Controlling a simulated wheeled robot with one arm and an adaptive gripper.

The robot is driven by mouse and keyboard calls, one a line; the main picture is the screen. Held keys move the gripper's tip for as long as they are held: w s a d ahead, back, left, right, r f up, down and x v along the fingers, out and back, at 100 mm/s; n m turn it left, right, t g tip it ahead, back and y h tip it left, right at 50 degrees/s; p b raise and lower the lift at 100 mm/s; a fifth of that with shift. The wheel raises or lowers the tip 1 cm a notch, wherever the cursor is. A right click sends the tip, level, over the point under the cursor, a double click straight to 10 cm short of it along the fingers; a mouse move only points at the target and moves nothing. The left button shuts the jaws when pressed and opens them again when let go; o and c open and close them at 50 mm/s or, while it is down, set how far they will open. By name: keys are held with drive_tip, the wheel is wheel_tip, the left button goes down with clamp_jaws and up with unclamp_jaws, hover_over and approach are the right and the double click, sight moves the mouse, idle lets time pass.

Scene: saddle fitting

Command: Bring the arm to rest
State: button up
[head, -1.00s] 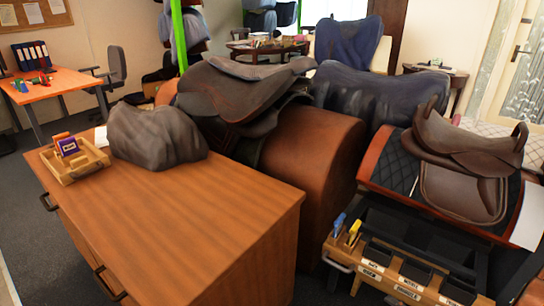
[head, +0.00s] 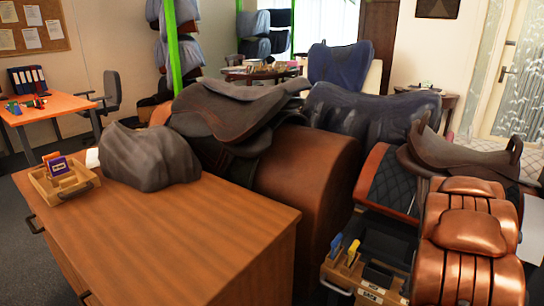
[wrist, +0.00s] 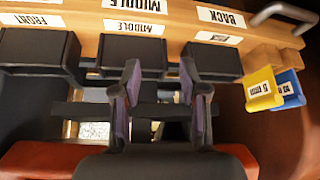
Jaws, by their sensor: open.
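My gripper (wrist: 160,85) shows in the wrist view with its two dark fingers apart and nothing between them. It is over a wooden rack (wrist: 240,30) with dark compartments and labels reading FRONT, MIDDLE and BACK. I cannot tell its height above the rack. A yellow tag (wrist: 262,88) and a blue tag (wrist: 290,90) are at the rack's right end in that view, clear of the fingers. The gripper itself does not show there.
A dark saddle (head: 225,110) sits on a large brown form. The wooden desk (head: 190,220) holds a grey rounded block (head: 150,156) and a small tray (head: 45,188); its front top is bare.

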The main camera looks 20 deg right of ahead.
drive_tip(key=s+a+r+n+g+b, duration=0.1)
drive_tip(key=a+r+g, duration=0.1)
drive_tip(key=a+r, duration=0.5)
drive_tip(key=s+a+r+n+g+b, duration=0.2)
drive_tip(key=a+r, duration=0.2)
drive_tip(key=a, duration=0.6)
drive_tip(key=s+a+r+n+g+y+b, duration=0.1)
drive_tip(key=s+a+n, duration=0.1)
drive_tip(key=s+a, duration=0.45)
drive_tip(key=s+a+r+n+g+y+b, duration=0.15)
drive_tip(key=s+a, duration=0.25)
drive_tip(key=a, duration=0.6)
drive_tip(key=s+a+r+n+g+y, duration=0.1)
drive_tip(key=s+a+n, duration=0.1)
drive_tip(key=s+a, duration=0.45)
wheel_tip(320, 180, up, 23)
drive_tip(key=a+t+p, duration=0.1)
drive_tip(key=p, duration=2.1)
drive_tip(key=shift+w+a, duration=0.15)
drive_tip(key=shift+a, duration=0.05)
drive_tip(key=shift+a+f, duration=0.15)
